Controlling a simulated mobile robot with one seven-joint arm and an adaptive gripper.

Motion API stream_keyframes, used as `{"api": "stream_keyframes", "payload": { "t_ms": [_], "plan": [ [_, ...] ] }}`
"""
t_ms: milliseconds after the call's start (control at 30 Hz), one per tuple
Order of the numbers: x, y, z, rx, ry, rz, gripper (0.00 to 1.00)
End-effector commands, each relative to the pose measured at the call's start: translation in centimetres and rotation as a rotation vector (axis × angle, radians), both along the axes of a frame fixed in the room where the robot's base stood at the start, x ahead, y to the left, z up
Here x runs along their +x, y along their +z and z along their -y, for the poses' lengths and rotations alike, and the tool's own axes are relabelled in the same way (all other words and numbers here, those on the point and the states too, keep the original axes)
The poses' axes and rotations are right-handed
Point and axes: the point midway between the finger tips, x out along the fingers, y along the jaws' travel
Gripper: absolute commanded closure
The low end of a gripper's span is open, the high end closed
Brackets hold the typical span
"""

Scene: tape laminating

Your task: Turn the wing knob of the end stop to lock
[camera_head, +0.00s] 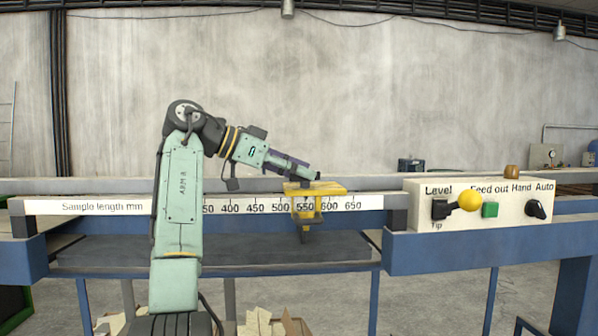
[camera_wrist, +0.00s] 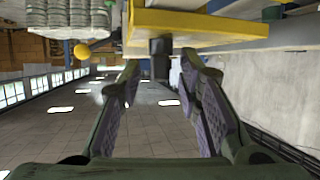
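The yellow end stop (camera_head: 330,188) sits on the rail with the length scale, near the 550 mark. It fills the top of the wrist view (camera_wrist: 215,24). A dark knob (camera_wrist: 160,60) sticks out from its yellow face. Its wings cannot be made out. My gripper (camera_head: 313,174) is just above the end stop in the head view, pointing right and slightly down. In the wrist view my gripper (camera_wrist: 160,70) is open, one finger on each side of the knob, with visible gaps. Whether the fingers touch it cannot be told. In the head view the knob is small and partly hidden.
The white scale rail (camera_head: 110,207) runs across the blue frame. A control panel (camera_head: 480,205) with a yellow-ball lever (camera_head: 469,200), green button (camera_head: 490,210) and black selector knob (camera_head: 536,209) stands to the right. Cardboard scraps (camera_head: 260,322) lie below.

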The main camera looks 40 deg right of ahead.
Motion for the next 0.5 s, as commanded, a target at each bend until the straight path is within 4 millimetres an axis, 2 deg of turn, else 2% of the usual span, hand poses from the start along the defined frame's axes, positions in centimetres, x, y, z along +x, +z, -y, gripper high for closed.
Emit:
{"api": "stream_keyframes", "payload": {
  "t_ms": [333, 500],
  "plan": [
    [1.4, 2.2, -4.7, -0.001, 0.002, 0.0, 0.68],
    [1.9, 2.7, -6.1, 0.001, 0.0, 0.0, 0.68]
  ]
}}
